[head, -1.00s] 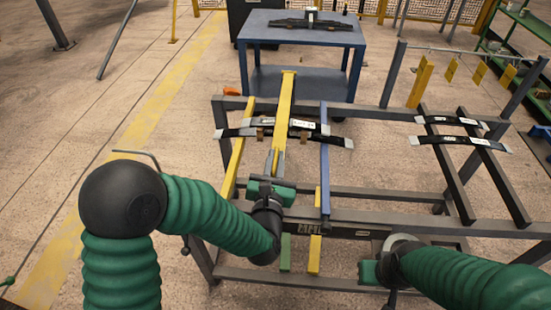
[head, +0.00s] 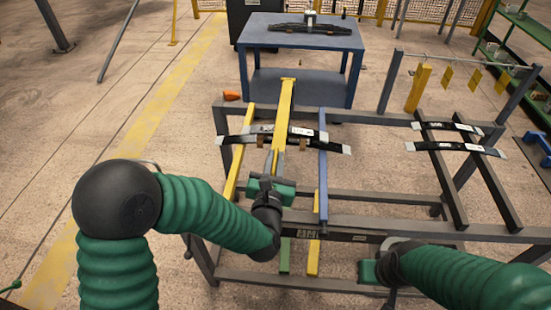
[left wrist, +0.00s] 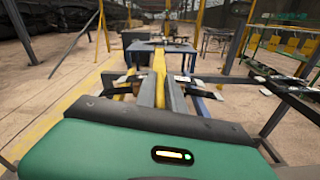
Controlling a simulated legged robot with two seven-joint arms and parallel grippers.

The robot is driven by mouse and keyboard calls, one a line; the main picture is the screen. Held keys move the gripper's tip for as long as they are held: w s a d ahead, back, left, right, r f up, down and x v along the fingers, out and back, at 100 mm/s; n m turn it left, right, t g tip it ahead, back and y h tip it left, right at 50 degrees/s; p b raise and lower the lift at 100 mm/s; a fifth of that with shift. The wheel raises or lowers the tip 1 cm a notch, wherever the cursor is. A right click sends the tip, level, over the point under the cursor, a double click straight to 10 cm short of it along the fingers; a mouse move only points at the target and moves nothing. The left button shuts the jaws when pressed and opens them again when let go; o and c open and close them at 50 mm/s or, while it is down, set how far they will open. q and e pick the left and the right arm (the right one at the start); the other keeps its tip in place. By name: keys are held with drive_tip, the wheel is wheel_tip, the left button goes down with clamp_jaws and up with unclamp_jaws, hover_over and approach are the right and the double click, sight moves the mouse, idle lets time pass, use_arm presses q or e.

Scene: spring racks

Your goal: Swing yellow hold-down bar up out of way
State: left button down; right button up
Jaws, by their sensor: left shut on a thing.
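The yellow hold-down bar (head: 285,105) runs away from me over the middle of the rack, above two dark leaf springs (head: 245,140) with pale ends. Its far end reaches past the rack's back rail; I cannot tell its exact height above the springs. My left gripper (head: 276,162) is shut on the near end of the yellow hold-down bar. In the left wrist view, the bar (left wrist: 160,65) stretches away between the grey fingers (left wrist: 158,92). My right gripper's green body (head: 371,271) is low at the rack's front right; its fingers are not clear.
The dark rack frame (head: 360,237) has a yellow rail (head: 237,155) and a blue rail (head: 323,165) beside the bar. More springs (head: 455,146) lie on its right side. A blue table (head: 300,37) stands behind. Open floor lies to the left.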

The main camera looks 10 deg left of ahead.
use_arm(q)
drive_tip(key=w+r+g+p, duration=0.2)
drive_tip(key=w+r+p, duration=0.2)
drive_tip(key=r+p, duration=0.5)
drive_tip(key=w+r+g+p, duration=0.2)
drive_tip(key=r+p, duration=0.6)
drive_tip(key=p, duration=0.6)
drive_tip(key=w+r+g+p, duration=0.2)
drive_tip(key=w+r+p, duration=0.3)
drive_tip(key=r+p, duration=0.4)
drive_tip(key=p, duration=0.3)
drive_tip(key=shift+w+r, duration=0.35)
